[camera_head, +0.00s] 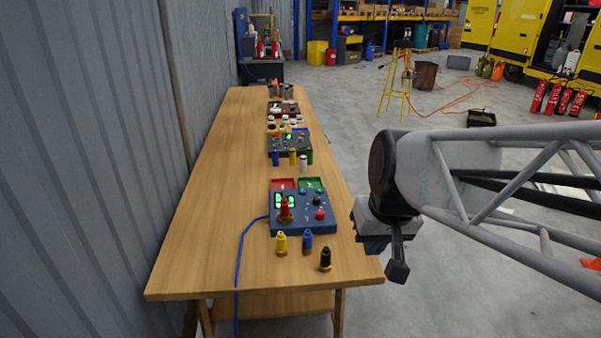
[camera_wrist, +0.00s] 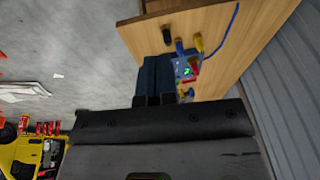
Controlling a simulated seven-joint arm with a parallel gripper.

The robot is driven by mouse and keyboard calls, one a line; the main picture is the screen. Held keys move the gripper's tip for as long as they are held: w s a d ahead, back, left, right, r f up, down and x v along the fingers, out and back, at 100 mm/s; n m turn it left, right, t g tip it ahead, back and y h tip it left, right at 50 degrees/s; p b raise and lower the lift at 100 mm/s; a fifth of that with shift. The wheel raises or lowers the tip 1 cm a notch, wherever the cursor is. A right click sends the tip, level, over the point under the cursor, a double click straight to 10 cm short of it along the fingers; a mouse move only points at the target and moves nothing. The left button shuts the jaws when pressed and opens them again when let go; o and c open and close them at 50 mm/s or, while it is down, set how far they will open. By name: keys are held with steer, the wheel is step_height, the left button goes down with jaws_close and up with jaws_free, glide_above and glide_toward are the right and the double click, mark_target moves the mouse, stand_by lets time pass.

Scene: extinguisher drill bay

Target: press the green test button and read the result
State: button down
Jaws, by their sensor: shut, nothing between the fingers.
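A blue tester box (camera_head: 318,227) sits on the near part of the wooden table. Its face has lit green displays (camera_head: 280,200), a red button (camera_head: 320,213) and small dark knobs. A red and brass plug-like piece (camera_head: 285,211) stands on its left side. I cannot make out a green button. The tester also shows small in the wrist view (camera_wrist: 183,67), partly hidden behind my fingers. My gripper (camera_head: 398,272) hangs right of the table's near right edge, apart from the tester. Its dark fingers in the wrist view (camera_wrist: 157,75) are together and empty.
Yellow (camera_head: 281,243), blue (camera_head: 308,243) and black (camera_head: 325,259) plug-like pieces stand before the tester on the table (camera_head: 215,220). More devices stand farther back.

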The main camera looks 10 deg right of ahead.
steer(key=w+a+r+y, duration=0.2)
steer(key=w, duration=1.4)
steer(key=m+t+y, duration=0.2)
steer(key=t, duration=0.3)
glide_above(321, 190)
step_height(321, 190, down, 20)
steer(key=shift+f, duration=0.1)
steer(key=shift+f, duration=0.1)
steer(key=shift+f, duration=4.3)
